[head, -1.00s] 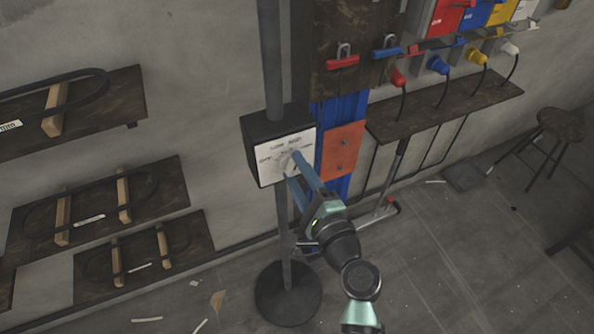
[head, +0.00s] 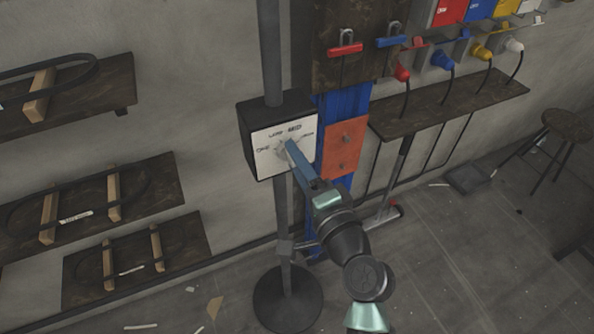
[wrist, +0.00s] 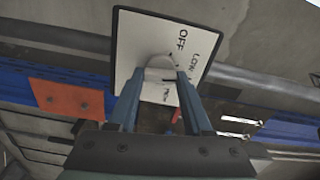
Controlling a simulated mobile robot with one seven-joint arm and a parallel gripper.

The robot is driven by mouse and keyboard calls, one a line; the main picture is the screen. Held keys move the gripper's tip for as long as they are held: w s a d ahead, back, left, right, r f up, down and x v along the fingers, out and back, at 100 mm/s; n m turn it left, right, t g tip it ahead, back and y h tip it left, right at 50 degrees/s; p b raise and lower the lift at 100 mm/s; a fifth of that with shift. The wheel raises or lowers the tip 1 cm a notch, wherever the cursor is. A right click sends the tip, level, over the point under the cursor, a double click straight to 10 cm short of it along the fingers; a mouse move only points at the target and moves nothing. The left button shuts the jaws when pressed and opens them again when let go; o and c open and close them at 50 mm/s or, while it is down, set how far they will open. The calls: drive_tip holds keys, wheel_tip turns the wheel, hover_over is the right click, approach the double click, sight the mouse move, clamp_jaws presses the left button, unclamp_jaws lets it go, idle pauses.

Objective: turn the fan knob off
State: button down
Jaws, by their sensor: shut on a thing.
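The fan control box (head: 258,140) is a dark box with a white dial face, fixed on a grey pole. Its labels include OFF at the left and LOW above it. The pale fan knob (wrist: 160,66) sits at the middle of the dial, which also fills the top of the wrist view (wrist: 125,45). My gripper (head: 290,146) reaches the knob from the front and lower right. Its two blue fingers (wrist: 156,84) are shut on the knob, one at each side. The fingers hide part of the knob and some lettering, so I cannot tell its exact setting.
The pole stands on a round black base (head: 287,298). An orange plate (head: 343,147) on a blue post is close at the right. Wall shelves (head: 150,190) are at the left. A bench (head: 450,108) with coloured plugs and a stool (head: 568,125) are at the right.

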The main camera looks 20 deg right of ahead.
drive_tip(key=shift+n+b, duration=5.05)
drive_tip(key=shift+n, duration=0.95)
drive_tip(key=shift+r, duration=0.1)
drive_tip(key=shift+c, duration=1.6)
unclamp_jaws()
drive_tip(key=shift+a, duration=0.1)
drive_tip(key=shift+s, duration=0.15)
drive_tip(key=s, duration=1.2)
drive_tip(key=shift+s+d+b, duration=0.25)
drive_tip(key=shift+s+b, duration=0.15)
